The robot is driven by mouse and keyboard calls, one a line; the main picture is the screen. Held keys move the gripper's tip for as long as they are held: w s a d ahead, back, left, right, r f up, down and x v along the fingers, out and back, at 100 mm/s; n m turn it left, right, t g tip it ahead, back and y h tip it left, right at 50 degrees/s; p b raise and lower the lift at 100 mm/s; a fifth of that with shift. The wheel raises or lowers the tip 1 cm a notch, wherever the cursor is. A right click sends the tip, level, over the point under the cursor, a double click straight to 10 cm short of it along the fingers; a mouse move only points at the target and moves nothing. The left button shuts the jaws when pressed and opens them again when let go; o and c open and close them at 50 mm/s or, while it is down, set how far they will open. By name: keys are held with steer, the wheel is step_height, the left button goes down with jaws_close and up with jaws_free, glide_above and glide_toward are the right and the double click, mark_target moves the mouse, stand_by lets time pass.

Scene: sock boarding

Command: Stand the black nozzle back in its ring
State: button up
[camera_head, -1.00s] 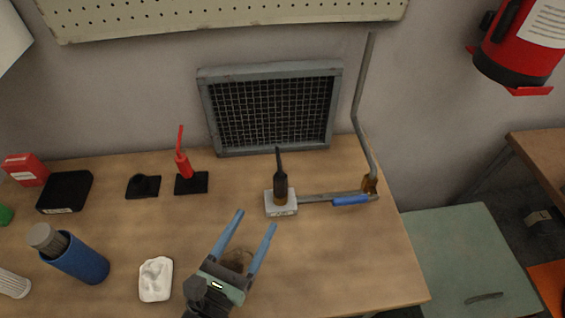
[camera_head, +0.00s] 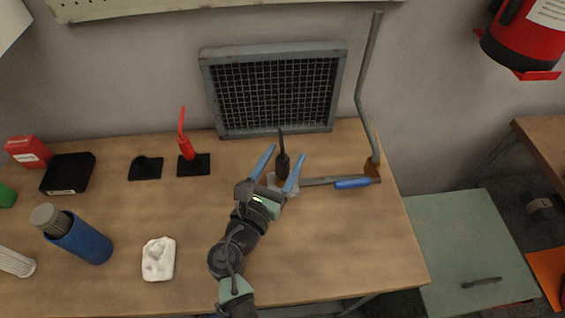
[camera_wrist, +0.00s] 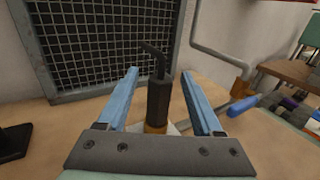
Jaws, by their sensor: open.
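The black nozzle (camera_head: 283,167) stands upright on a pale block (camera_head: 288,191), with a brass-coloured collar at its foot in the wrist view (camera_wrist: 156,128). Its thin bent spout points up. My gripper (camera_head: 285,153) is open, with its blue fingers on either side of the nozzle. The wrist view shows the nozzle between the fingers, with gaps at both sides. A black base with a small raised round holder (camera_head: 146,167), which looks like the empty ring, lies to the left. The gripper hides part of the pale block.
A red nozzle (camera_head: 187,147) stands on a black base beside the empty one. A mesh-filled grey frame (camera_head: 225,133) leans at the wall behind. A bent metal rod with a blue grip (camera_head: 352,183) lies right of the block. A blue canister (camera_head: 84,240) and white cloth (camera_head: 158,260) are left.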

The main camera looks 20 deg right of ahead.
jaws_close()
stand_by(0.3)
steer(key=shift+r, duration=0.15)
